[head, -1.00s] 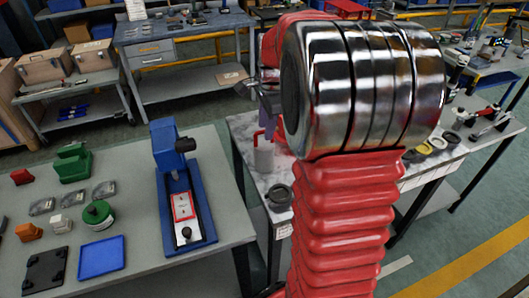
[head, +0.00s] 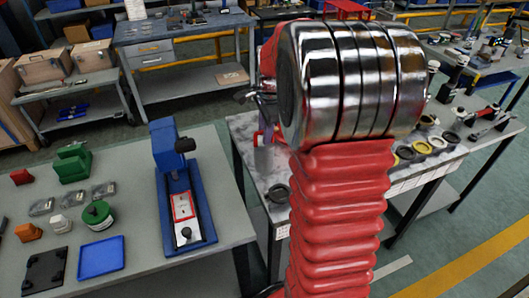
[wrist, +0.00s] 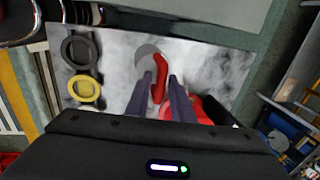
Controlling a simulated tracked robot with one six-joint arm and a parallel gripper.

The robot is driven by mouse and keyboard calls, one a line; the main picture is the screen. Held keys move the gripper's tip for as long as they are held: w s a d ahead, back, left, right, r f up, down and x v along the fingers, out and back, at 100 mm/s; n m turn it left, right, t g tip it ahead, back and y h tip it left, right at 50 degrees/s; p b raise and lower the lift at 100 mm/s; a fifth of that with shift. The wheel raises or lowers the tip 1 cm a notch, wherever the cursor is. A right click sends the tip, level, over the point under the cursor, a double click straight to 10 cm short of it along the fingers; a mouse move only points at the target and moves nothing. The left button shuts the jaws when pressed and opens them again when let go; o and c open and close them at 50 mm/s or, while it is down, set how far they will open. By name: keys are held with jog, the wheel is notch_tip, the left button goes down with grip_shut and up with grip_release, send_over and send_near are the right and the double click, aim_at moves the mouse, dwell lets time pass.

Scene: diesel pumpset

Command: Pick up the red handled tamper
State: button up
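In the wrist view, a curved red handle (wrist: 159,80), apparently the tamper's, lies over the marbled bench top, with a grey round part (wrist: 145,52) at its far end. My gripper (wrist: 160,77) is open, with one dark finger on each side of the handle. I see slight gaps, but cannot tell how high the fingertips are above it. In the head view my arm hides this spot.
A black ring (wrist: 79,50) and a yellow ring (wrist: 85,90) lie left of the fingers. Another red object (wrist: 205,108) is close on the right, partly hidden by my gripper body. A blue press (head: 180,190) stands on the left table.

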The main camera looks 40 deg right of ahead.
grip_shut()
dwell(1.1)
